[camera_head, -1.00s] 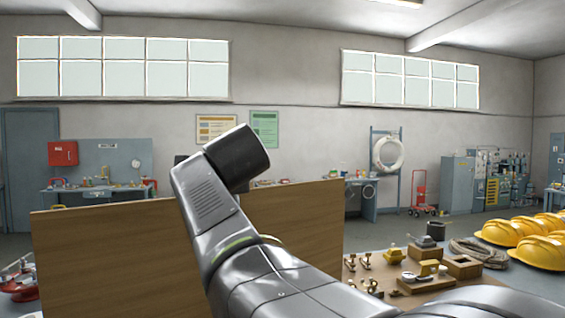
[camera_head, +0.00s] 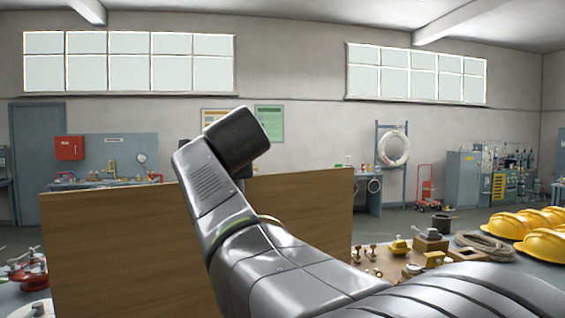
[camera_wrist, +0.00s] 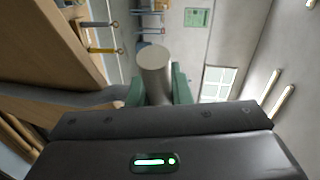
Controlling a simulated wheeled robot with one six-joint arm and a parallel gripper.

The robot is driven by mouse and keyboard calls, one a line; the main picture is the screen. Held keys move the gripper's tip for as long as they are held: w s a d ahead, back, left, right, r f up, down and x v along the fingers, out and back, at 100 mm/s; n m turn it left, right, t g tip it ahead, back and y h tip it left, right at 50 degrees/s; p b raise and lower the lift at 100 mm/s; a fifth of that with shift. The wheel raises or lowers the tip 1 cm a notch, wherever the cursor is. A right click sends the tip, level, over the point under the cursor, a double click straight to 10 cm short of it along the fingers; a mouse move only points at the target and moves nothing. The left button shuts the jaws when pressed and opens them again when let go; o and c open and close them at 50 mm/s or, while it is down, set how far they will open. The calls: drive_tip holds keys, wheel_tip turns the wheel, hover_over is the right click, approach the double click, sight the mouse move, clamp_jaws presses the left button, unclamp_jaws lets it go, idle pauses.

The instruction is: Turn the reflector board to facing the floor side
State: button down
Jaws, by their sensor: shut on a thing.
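My gripper (camera_wrist: 155,92) shows in the wrist view, its green fingers shut on a pale grey-beige cylinder (camera_wrist: 152,62). The cylinder stands out between the fingers with its round end visible. I cannot tell whether it belongs to the reflector board, and I cannot clearly identify a reflector board in either view. In the head view my gripper is out of sight; my arm crosses the middle in front of an upright wooden panel (camera_head: 110,250).
A wooden surface (camera_wrist: 50,40) lies close on the left in the wrist view. Yellow helmets (camera_head: 545,243), a coiled rope (camera_head: 487,246) and small wooden and brass parts (camera_head: 398,247) sit at right in the head view. A red-topped item (camera_head: 28,270) is at left.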

drive_tip(key=shift+f+m+h+b, duration=0.35)
drive_tip(key=shift+m+h+b, duration=0.45)
drive_tip(key=shift+b, duration=1.35)
drive_tip(key=m+h+b, duration=0.2)
drive_tip(key=h+b, duration=0.2)
drive_tip(key=shift+d+r+m, duration=0.3)
drive_tip(key=shift+d+m, duration=0.05)
drive_tip(key=shift+m, duration=0.05)
drive_tip(key=c, duration=1.3)
unclamp_jaws()
drive_tip(key=b+v, duration=0.2)
drive_tip(key=v, duration=1.1)
drive_tip(key=shift+s+f+b, duration=0.1)
drive_tip(key=shift+s+b, duration=0.2)
drive_tip(key=shift+s, duration=0.1)
